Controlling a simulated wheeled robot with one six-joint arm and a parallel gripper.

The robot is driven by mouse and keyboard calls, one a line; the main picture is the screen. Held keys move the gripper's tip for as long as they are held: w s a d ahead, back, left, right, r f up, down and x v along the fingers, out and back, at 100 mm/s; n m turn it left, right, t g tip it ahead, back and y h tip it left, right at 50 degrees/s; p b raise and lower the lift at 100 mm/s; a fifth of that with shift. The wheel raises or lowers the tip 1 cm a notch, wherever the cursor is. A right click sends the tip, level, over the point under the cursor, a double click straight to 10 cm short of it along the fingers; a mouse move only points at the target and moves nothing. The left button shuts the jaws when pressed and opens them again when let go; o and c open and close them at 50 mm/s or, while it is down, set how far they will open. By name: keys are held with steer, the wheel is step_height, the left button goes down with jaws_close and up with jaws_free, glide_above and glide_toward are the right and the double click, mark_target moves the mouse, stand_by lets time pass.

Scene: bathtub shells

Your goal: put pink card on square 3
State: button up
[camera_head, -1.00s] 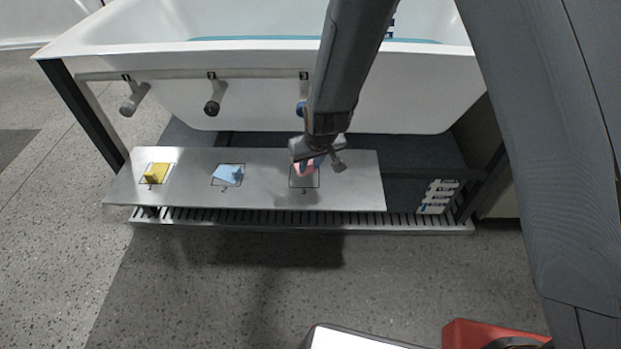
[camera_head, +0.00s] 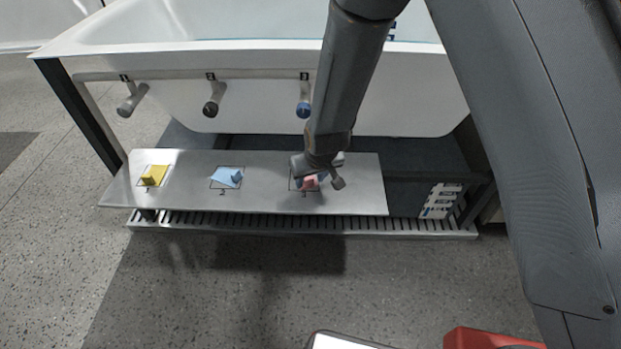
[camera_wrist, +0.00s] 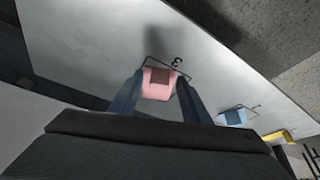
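The pink card (camera_head: 309,184) with its raised block lies at square 3 (camera_head: 291,186) on the metal shelf, partly hidden by my gripper in the head view. In the wrist view the pink card (camera_wrist: 158,84) sits between my two dark blue fingers, over the square's outline, with the printed 3 just beyond it. My gripper (camera_wrist: 160,78) looks open: its fingers straddle the card with narrow gaps at the sides. In the head view my gripper (camera_head: 318,178) is low over square 3. Whether the card is fully inside the outline is hidden.
The blue card (camera_head: 227,177) lies askew on square 2, and the yellow card (camera_head: 153,175) on square 1. The metal shelf (camera_head: 350,190) has bare room right of square 3. Behind it stands the white bathtub (camera_head: 260,100) with a rail bearing three knobs.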

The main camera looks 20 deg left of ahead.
steer(key=shift+r, duration=0.1)
steer(key=s+d+r+m+g+p, duration=0.1)
steer(key=s+d+r, duration=0.2)
steer(key=d+r, duration=0.35)
steer(key=s+d+r+h+p, duration=0.1)
steer(key=s+d+r, duration=0.2)
steer(key=r, duration=0.6)
steer(key=s+d+r+m+g+p, duration=0.1)
steer(key=s+d+r+p, duration=0.2)
steer(key=r, duration=0.5)
steer(key=s+d+r+m+g, duration=0.1)
steer(key=s+d+r, duration=0.3)
steer(key=s+d, duration=0.3)
steer(key=s+d+r+m+h+b, duration=0.1)
steer(key=s+d+r, duration=0.4)
steer(key=s+d, duration=0.1)
steer(key=shift+s+d+g, duration=0.35)
steer(key=shift+s+g, duration=0.05)
steer(key=shift+s, duration=0.45)
steer(key=d+r+m+p, duration=0.3)
steer(key=d+r+p, duration=0.6)
steer(key=p, duration=0.9)
steer(key=shift+d+r+h, duration=0.15)
steer(key=shift+r+h, duration=0.15)
steer(key=shift+r, duration=0.3)
